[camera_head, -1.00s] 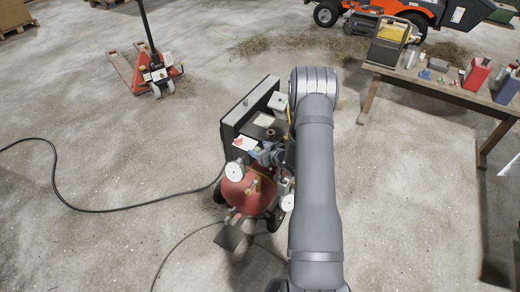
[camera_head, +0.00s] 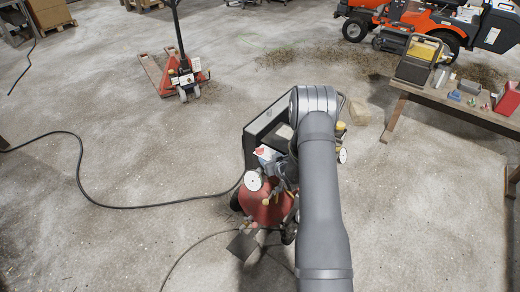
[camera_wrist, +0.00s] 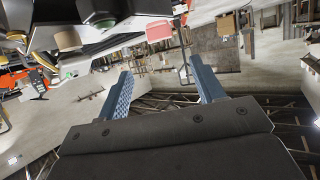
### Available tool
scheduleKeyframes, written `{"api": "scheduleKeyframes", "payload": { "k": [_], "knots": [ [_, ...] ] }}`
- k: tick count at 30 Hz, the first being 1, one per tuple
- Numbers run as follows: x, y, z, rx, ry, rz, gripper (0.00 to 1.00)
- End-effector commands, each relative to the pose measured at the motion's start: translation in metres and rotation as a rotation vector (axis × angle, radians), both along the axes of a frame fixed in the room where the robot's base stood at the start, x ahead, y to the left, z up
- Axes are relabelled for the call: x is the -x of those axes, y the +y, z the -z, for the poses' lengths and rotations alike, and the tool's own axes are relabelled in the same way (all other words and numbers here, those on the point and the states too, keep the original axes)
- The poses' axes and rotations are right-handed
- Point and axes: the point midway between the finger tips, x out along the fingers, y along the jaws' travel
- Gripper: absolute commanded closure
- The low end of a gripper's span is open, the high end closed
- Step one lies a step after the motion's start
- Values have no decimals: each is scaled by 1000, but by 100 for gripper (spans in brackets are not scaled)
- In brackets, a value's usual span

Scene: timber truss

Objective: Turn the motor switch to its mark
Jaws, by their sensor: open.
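A red machine with a tank (camera_head: 262,208), white dials and a dark upright panel (camera_head: 262,128) stands on the floor in the head view, partly behind my arm. I cannot make out the motor switch or its mark there. The wrist view shows the underside or edge of a dark body with several knobs at the upper left, among them a beige knob (camera_wrist: 67,39) and a green-ringed one (camera_wrist: 104,23); I cannot tell which is the switch. My gripper (camera_wrist: 163,82) is open and empty, its blue fingers apart from these knobs.
A wooden table (camera_head: 450,97) with boxes and cans stands at the right. A red pallet jack (camera_head: 185,75) is behind at the left. A black cable (camera_head: 110,205) lies across the floor. An orange vehicle (camera_head: 405,20) stands at the back right. The left floor is mostly clear.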

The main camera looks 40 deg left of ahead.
Motion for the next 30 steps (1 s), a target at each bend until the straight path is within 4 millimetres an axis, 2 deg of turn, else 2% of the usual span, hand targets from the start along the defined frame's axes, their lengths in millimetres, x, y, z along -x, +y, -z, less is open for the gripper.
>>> {"api": "scheduleKeyframes", "payload": {
  "k": [6, 16, 22, 30],
  "knots": [
    [-20, 35, 17, -1, -1, -2, 38],
    [-47, 80, 39, 0, -1, -3, 38],
    [-58, 96, 47, 0, 0, -1, 38],
    [-62, 103, 50, 1, 1, -1, 38]
  ]
}}
